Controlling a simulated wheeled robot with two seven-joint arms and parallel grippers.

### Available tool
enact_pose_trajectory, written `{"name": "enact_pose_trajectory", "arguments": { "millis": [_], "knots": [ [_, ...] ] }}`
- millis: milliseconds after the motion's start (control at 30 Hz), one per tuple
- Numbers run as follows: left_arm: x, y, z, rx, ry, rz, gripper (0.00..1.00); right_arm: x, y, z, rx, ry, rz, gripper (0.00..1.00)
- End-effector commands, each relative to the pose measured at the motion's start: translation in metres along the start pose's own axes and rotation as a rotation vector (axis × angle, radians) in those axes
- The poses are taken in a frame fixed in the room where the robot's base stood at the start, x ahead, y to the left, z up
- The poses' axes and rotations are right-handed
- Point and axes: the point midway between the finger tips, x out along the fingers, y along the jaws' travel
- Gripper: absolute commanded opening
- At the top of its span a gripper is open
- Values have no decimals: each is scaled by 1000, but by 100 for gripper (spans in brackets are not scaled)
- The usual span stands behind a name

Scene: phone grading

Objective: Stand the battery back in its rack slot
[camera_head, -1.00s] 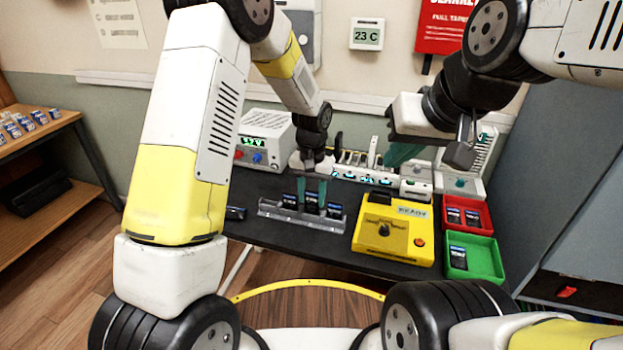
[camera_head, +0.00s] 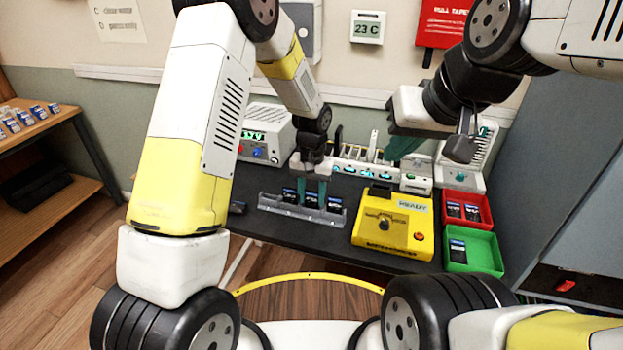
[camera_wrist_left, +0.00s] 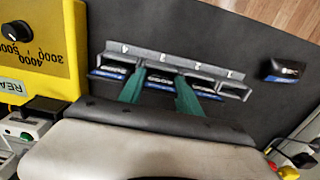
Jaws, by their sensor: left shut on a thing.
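The grey battery rack (camera_head: 270,205) stands on the dark table and shows in the left wrist view (camera_wrist_left: 232,75). Three dark batteries with blue labels sit in its slots. The slot at one end, on the right in the left wrist view, looks empty. My left gripper (camera_head: 312,194) points down at the rack, its teal fingers either side of the middle battery (camera_head: 312,201) and shut on it. That battery (camera_wrist_left: 160,80) appears upright in line with its neighbours; its lower part is hidden. My right gripper (camera_head: 402,148) hangs over the back of the table; its finger gap is unclear.
A loose battery (camera_wrist_left: 283,70) lies on the table beside the rack. A yellow tester (camera_head: 392,225) stands right of the rack, then red (camera_head: 487,211) and green (camera_head: 484,255) trays holding batteries. A power supply (camera_head: 266,130) and a charger strip (camera_head: 355,168) stand behind.

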Motion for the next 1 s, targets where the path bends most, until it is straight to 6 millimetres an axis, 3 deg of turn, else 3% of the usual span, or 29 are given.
{"name": "enact_pose_trajectory", "arguments": {
  "millis": [500, 533, 633, 1000],
  "knots": [
    [4, 0, 0, 0, -1, 0, 0, 0, 0, 0, 0, 0, 0, 0],
    [4, 0, 0, 0, 0, 0, 44, 0, 0, 0, 0, 0, 0, 0],
    [4, 0, 0, 0, 0, 0, 64, 0, 0, 0, 0, 0, 0, 0],
    [1, 0, 0, 0, 1, 0, 66, 0, 0, 0, 0, 0, 0, 0]
  ]
}}
